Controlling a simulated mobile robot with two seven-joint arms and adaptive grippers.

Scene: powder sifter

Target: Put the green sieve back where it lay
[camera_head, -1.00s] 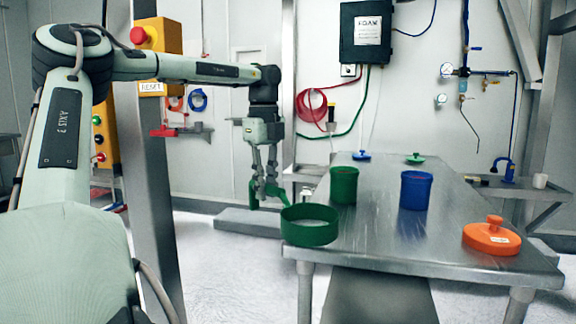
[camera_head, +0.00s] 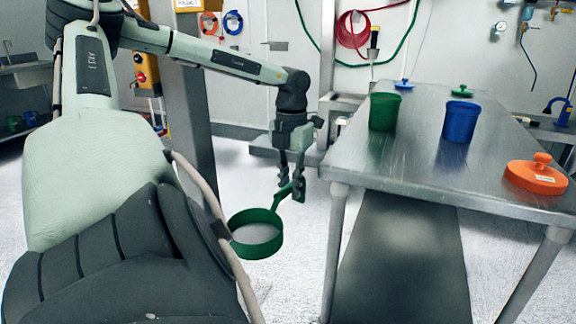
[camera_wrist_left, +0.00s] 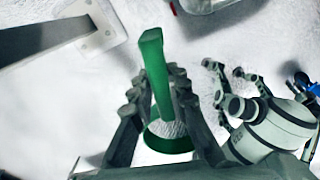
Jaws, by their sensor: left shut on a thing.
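The green sieve (camera_head: 257,254) hangs in the air left of the steel table, over the white floor. My left gripper (camera_head: 291,188) points down and is shut on the sieve's handle, with the ring hanging lower, to the left. In the left wrist view the green handle (camera_wrist_left: 154,65) stands between the fingers, and part of the ring (camera_wrist_left: 168,145) shows behind them. A pale arm with finger-like parts, apparently my right gripper (camera_wrist_left: 238,88), shows at the right of that view; its opening is unclear.
The steel table (camera_head: 400,160) carries a green container (camera_head: 384,112), a blue container (camera_head: 461,122) and an orange lid (camera_head: 537,177). Small blue (camera_head: 404,84) and green (camera_head: 462,91) lids lie at its far end. The table's front left is bare.

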